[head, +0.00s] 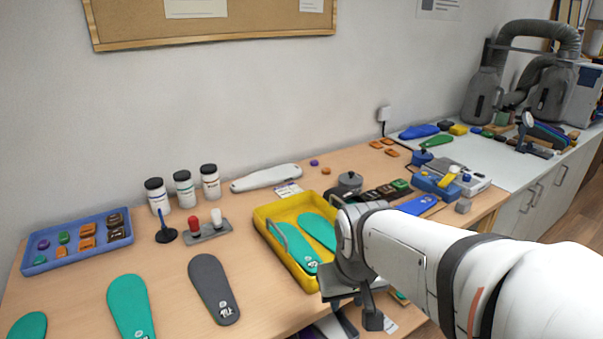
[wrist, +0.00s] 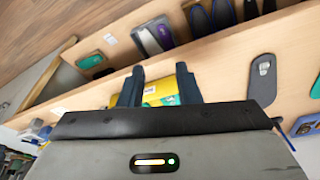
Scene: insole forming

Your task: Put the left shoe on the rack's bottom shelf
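My gripper (head: 352,312) hangs at the front edge of the workbench, beside the yellow tray. In the wrist view its two dark fingers (wrist: 160,84) stand apart, with nothing seen held between them; the yellow tray (wrist: 158,92) shows beyond. Dark, shoe-like shapes (wrist: 222,14) are cut off at the top of the wrist view, on a wooden surface that may be a lower shelf (wrist: 185,32). A grey and purple item (wrist: 152,38) lies left of them. I cannot tell which, if any, is the left shoe. No rack is clearly identifiable.
The workbench (head: 170,265) holds the yellow tray (head: 262,213) with teal insoles, a blue tray (head: 62,262) of small pieces, a grey insole (head: 212,288) and white jars (head: 184,190). A white counter (head: 490,160) with machinery stands at the right.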

